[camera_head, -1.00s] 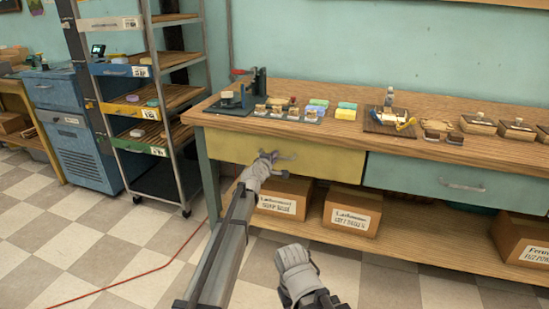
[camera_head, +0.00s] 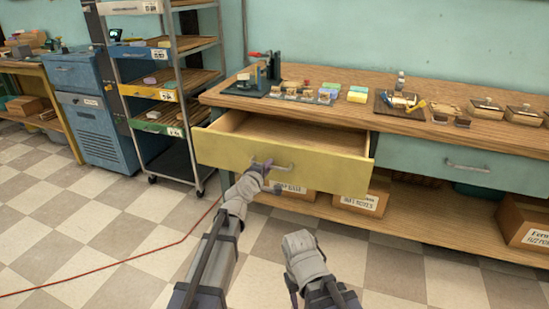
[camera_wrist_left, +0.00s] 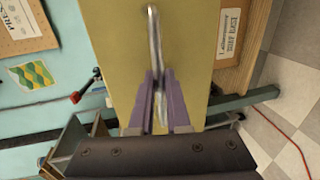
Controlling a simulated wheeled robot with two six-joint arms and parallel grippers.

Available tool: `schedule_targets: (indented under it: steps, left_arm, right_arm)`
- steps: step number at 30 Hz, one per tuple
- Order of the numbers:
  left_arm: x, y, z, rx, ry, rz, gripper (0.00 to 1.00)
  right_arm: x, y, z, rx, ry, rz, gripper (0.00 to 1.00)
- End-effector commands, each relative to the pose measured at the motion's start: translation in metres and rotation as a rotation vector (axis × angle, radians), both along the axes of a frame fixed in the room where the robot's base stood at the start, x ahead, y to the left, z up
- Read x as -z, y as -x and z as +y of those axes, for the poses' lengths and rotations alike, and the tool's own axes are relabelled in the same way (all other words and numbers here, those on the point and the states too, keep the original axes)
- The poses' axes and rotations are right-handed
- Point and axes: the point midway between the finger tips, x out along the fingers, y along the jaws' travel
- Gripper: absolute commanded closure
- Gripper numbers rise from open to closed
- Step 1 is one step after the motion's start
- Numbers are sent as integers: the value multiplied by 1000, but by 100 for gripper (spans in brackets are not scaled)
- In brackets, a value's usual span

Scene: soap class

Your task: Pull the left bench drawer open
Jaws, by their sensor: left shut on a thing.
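The left bench drawer (camera_head: 310,163) has a yellow front and stands pulled out from the wooden bench (camera_head: 325,112). Its inside shows bare wood where I can see it. My left gripper (camera_head: 262,169) is shut on the drawer's metal handle (camera_head: 285,167). In the left wrist view the purple fingers (camera_wrist_left: 160,92) close on the handle (camera_wrist_left: 154,45) in front of the yellow drawer front (camera_wrist_left: 115,50). My right arm (camera_head: 305,260) hangs low in front of the bench; its fingers cannot be made out.
A green-blue drawer (camera_head: 455,170) to the right is shut. Soap pieces and tools, including a wooden board (camera_head: 400,108), lie on the benchtop. Cardboard boxes (camera_head: 362,200) stand on the lower shelf. A rack (camera_head: 165,110) stands left. A red cable (camera_head: 120,262) crosses the checkered floor.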

Motion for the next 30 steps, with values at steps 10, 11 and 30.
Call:
schedule_targets:
  steps: [10, 11, 30]
  left_arm:
    - [0, 40, 12, 1, 0, 1, 100]
    - [0, 41, 13, 1, 0, 2, 100]
    - [0, 43, 14, 1, 0, 1, 68]
  right_arm:
    - [0, 0, 0, 0, 0, 0, 50]
    - [0, 0, 0, 0, 0, 0, 50]
    - [0, 0, 0, 0, 0, 0, 50]
